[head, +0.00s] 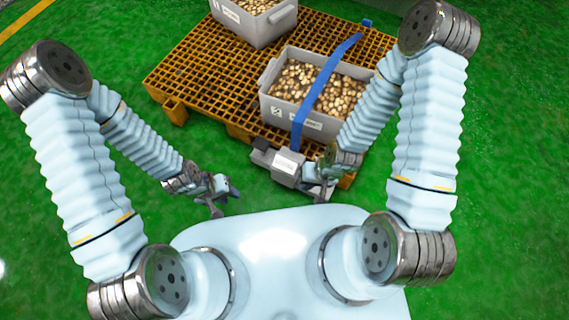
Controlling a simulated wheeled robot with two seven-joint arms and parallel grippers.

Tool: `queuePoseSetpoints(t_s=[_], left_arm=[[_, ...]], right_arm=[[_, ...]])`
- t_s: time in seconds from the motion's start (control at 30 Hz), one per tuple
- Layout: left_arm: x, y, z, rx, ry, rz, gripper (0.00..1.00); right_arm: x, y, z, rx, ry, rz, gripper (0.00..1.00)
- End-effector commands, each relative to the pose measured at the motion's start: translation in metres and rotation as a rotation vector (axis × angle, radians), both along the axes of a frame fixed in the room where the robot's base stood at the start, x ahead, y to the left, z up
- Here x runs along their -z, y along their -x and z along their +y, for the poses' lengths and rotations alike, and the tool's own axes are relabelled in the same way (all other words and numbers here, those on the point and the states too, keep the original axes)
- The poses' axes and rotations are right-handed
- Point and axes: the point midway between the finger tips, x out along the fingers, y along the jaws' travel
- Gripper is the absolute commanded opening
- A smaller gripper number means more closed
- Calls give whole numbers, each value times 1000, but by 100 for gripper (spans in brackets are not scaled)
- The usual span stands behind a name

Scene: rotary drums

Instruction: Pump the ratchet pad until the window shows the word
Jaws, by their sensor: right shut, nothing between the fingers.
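A grey ratchet unit (287,165) with a pale label-like patch sits at the near edge of the pallet, below the blue strap (326,85). A dark part sticks out at its left end. Any word in its window is too small to read, and I cannot make out the pad clearly. My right gripper (318,189) is shut and empty, close beside the unit's right end; I cannot tell whether it touches it. My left gripper (226,199) is open and empty, to the left of the unit and apart from it, over the green floor.
The strap runs over a grey crate (264,88) full of brownish lumps on a yellow-orange slatted pallet (190,68). A second such crate (254,33) stands farther back. The green floor (90,190) is clear on both sides.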

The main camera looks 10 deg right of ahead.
Motion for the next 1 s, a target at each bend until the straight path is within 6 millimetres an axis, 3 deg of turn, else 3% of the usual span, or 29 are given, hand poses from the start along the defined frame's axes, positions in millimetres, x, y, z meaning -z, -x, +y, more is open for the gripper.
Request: queuePoseSetpoints(t_s=[0.03,0.2,1.0], left_arm=[[0,0,0,0,0,0,25],[0,0,0,0,0,0,0],[0,0,0,0,0,0,0]], right_arm=[[0,0,0,0,0,0,0],[0,0,0,0,0,0,0],[0,0,0,0,0,0,0]])
